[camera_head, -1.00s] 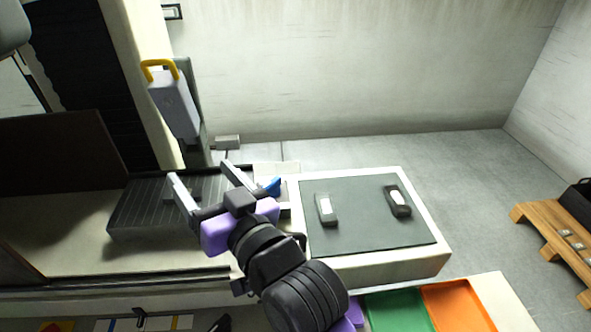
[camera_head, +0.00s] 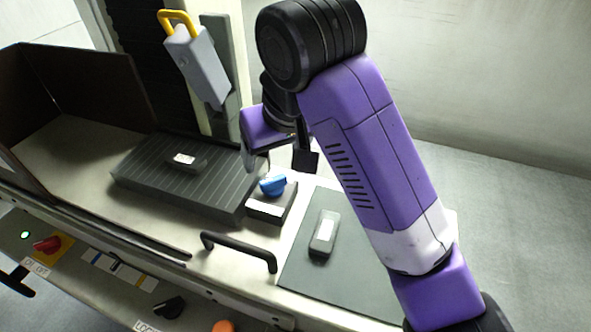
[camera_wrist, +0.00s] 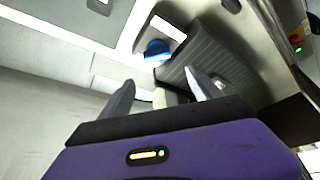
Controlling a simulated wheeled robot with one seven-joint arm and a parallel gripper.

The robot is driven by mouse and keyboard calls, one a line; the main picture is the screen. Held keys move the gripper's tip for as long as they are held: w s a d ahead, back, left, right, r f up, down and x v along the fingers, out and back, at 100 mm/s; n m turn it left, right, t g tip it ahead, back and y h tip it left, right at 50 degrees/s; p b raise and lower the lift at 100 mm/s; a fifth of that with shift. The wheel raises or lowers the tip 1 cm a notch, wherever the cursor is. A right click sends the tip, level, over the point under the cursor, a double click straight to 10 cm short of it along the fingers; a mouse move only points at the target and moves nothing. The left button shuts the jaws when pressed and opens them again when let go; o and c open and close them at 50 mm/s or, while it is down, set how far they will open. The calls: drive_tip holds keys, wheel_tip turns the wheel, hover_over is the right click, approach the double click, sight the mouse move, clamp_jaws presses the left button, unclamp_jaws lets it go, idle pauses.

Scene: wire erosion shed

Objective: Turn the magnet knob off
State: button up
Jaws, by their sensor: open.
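The blue magnet knob (camera_head: 273,185) sits on a small block with a white top (camera_head: 270,205), at the right end of the dark ribbed magnetic plate (camera_head: 190,187). My gripper (camera_head: 281,163) is above and a little behind the knob in the head view, partly hidden by its own wrist and apart from the knob. In the wrist view my gripper (camera_wrist: 158,92) shows two spread, empty fingers. The blue knob (camera_wrist: 157,48) lies beyond the fingertips there, with the ribbed plate (camera_wrist: 212,58) to its right.
A small dark piece with a white label (camera_head: 187,159) lies on the plate. A similar device (camera_head: 324,232) lies on the grey mat (camera_head: 340,280). A black bar handle (camera_head: 240,251) stands in front of the knob. A grey box with a yellow handle (camera_head: 197,62) hangs behind.

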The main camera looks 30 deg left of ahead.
sight(273, 179)
drive_tip(key=x, duration=0.2)
drive_tip(key=d+x, duration=0.1)
drive_tip(key=x, duration=0.4)
drive_tip(key=shift+s+f, duration=0.25)
drive_tip(key=shift+f, duration=0.45)
drive_tip(key=shift+c, duration=0.4)
drive_tip(key=c, duration=1.3)
